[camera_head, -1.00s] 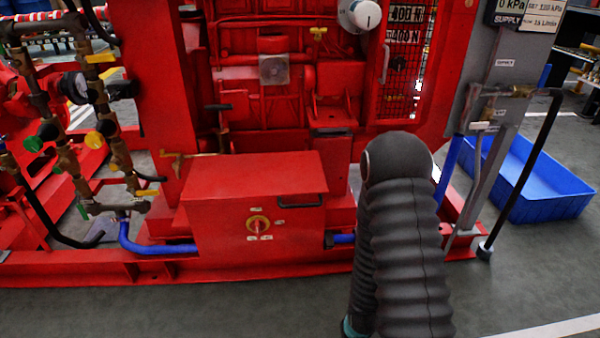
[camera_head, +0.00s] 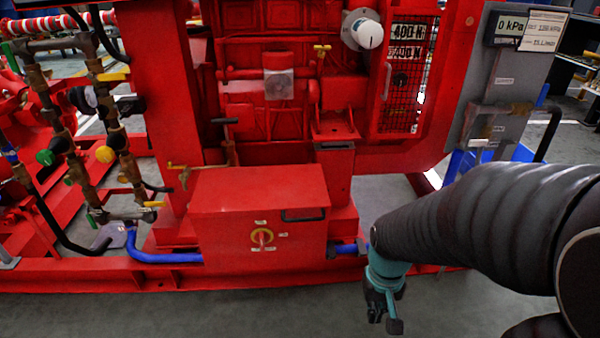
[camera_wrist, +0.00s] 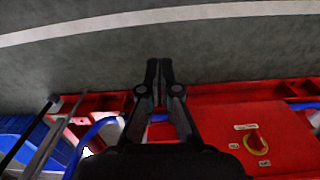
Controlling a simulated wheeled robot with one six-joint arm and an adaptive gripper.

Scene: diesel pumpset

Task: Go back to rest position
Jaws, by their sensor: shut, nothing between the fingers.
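My gripper (camera_head: 385,308) hangs below my dark ribbed arm at the lower right of the head view, pointing down in front of the red base frame. In the wrist view my gripper (camera_wrist: 159,64) has its two fingers together with nothing between them. The red pumpset box (camera_head: 262,215) with a yellow and red rotary switch (camera_head: 262,237) is left of my gripper. In the wrist view the box (camera_wrist: 220,120) and its switch (camera_wrist: 257,143) are at the lower right. My gripper looks apart from the machine.
The red base rail (camera_head: 100,277) runs along the machine's front, with a blue hose (camera_head: 160,257) beside the box. Valves and pipes (camera_head: 75,150) stand at left, a grey gauge panel (camera_head: 500,90) at right. Grey floor (camera_head: 200,315) in front is clear, with a white line (camera_wrist: 150,17).

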